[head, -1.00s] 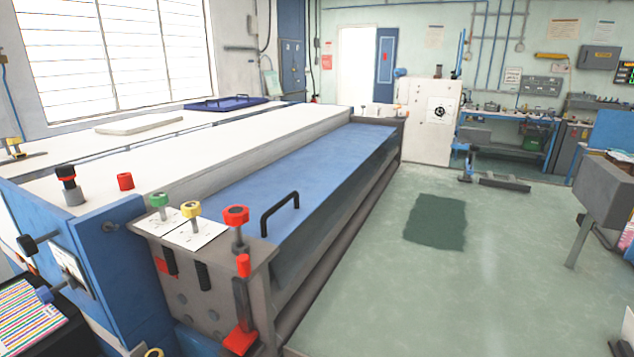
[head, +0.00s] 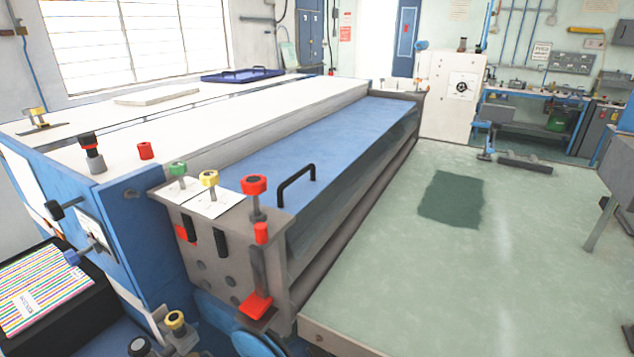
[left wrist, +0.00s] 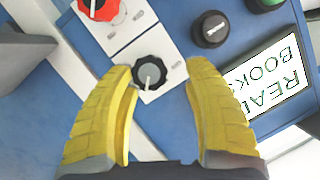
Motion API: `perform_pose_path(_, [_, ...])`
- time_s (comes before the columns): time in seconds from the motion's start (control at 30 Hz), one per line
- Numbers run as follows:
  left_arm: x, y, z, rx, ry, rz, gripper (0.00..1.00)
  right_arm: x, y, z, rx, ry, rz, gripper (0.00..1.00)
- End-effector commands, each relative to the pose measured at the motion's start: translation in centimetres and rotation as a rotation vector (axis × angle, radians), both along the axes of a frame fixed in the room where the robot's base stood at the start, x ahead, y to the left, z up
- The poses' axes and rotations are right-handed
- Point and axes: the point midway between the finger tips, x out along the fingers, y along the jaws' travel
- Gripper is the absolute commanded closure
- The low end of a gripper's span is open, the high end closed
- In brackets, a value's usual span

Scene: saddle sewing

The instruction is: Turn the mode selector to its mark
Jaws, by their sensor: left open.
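In the left wrist view, a black ridged knob (left wrist: 149,72) with a pale pointer sits on a white plate (left wrist: 174,76) fixed to a blue panel. It looks like the mode selector, though I cannot read a label. Its pointer is directed toward the bottom of that picture. A small grey mark shows on the plate to the knob's right. My left gripper (left wrist: 163,74), with yellow ridged fingers, is open. The knob appears between its fingertips, nearer the left one; I see no clear contact. My right gripper is in neither current view.
A red knob (left wrist: 100,7), a second black knob (left wrist: 210,29) and a lettered card (left wrist: 277,78) surround the selector. In the head view, a long machine has a blue bed (head: 340,150), a black handle (head: 296,182) and several coloured knobs.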

Motion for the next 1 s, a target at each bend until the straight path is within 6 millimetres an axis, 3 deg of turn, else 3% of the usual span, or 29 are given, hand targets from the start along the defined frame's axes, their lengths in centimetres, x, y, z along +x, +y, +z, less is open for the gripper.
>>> perform_pose_path(0.03, [-1.43,-4.37,-1.69,-0.063,-0.015,-0.017,0.52,0.0,0.0,0.0,0.0,0.0,0.0,0.56])
perform_pose_path(1.0, [-1.4,-4.45,-2.5,-0.282,-0.505,-0.028,0.52,-0.01,0.0,0.0,0.0,0.0,0.0,0.56])
